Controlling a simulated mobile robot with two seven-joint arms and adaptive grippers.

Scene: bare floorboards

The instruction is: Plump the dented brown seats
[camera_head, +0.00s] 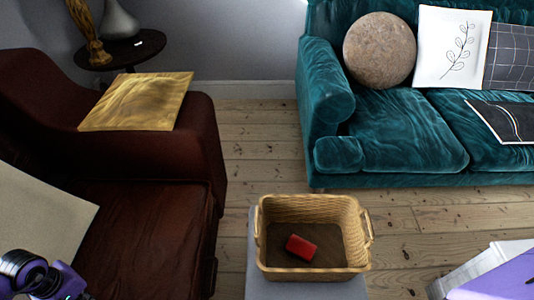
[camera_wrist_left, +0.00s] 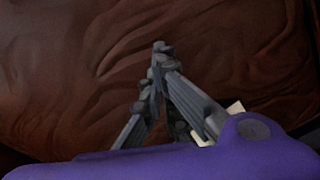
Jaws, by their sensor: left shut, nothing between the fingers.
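The dark reddish-brown leather sofa (camera_head: 187,153) fills the left side of the head view. Its brown seat (camera_head: 140,232) has a creased, uneven surface. In the left wrist view the wrinkled brown leather (camera_wrist_left: 85,60) fills most of the background, with soft folds across it. My left gripper (camera_wrist_left: 158,50) is shut and empty over this leather; I cannot tell whether its tips touch it. In the head view, part of my left arm shows at the bottom left corner, and its fingertips are not visible there. My right gripper is not in view.
A beige cushion (camera_head: 38,220) lies at the sofa's left, a gold cushion (camera_head: 140,103) on its arm. A wicker basket (camera_head: 312,207) with a red object (camera_head: 301,246) stands on a grey surface (camera_head: 305,290). A teal sofa (camera_head: 400,130) stands behind. Floorboards (camera_head: 262,150) lie bare between the sofas.

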